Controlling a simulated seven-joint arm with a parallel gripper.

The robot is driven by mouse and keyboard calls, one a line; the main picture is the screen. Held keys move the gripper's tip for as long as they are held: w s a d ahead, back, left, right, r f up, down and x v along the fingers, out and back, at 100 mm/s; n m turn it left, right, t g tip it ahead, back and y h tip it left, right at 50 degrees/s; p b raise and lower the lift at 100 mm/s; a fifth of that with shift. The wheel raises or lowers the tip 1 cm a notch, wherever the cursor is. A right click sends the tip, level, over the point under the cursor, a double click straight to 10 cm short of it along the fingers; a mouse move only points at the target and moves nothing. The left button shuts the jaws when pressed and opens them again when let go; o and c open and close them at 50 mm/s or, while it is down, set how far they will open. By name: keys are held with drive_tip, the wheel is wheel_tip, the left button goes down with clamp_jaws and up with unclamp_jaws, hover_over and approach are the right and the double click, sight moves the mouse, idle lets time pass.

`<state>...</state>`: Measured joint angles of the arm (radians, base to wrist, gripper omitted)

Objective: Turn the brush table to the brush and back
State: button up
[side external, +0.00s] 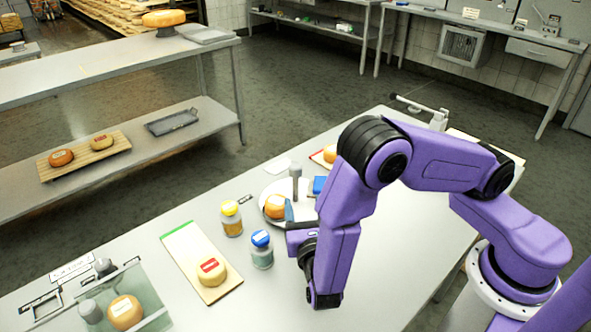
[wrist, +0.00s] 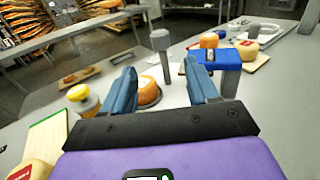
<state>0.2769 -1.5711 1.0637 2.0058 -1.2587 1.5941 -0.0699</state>
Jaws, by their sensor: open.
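The brush table looks like a round white turntable (side external: 281,187) with an orange cheese wheel (side external: 274,207) on it; the cheese also shows in the wrist view (wrist: 149,92). A grey post with a wider head (side external: 295,178) stands at the turntable's far side; it rises between my fingers in the wrist view (wrist: 160,45). A blue block (side external: 319,186), perhaps the brush, is right of the post; the wrist view shows it on a grey body (wrist: 218,57). My gripper (wrist: 162,88) is open, with nothing between its fingers, close to the turntable's near side. My arm hides part of the turntable.
A yellow-capped jar (side external: 231,218) and a blue-capped jar (side external: 261,250) stand left of my gripper. A board (side external: 186,246) with a red-labelled cheese (side external: 211,271) and a glass tray (side external: 150,290) lie further left. More cheese (wrist: 248,49) sits behind the blue block.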

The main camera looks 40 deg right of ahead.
sight(299, 173)
drive_tip(key=x, duration=1.3)
drive_tip(key=shift+w+d, duration=0.15)
clamp_jaws()
drive_tip(key=shift+n+t+y, duration=0.65)
drive_tip(key=shift+n+y, duration=0.45)
drive_tip(key=shift+y, duration=0.45)
drive_tip(key=shift+n+t+y, duration=0.65)
drive_tip(key=shift+n+y, duration=0.45)
drive_tip(key=shift+y, duration=0.45)
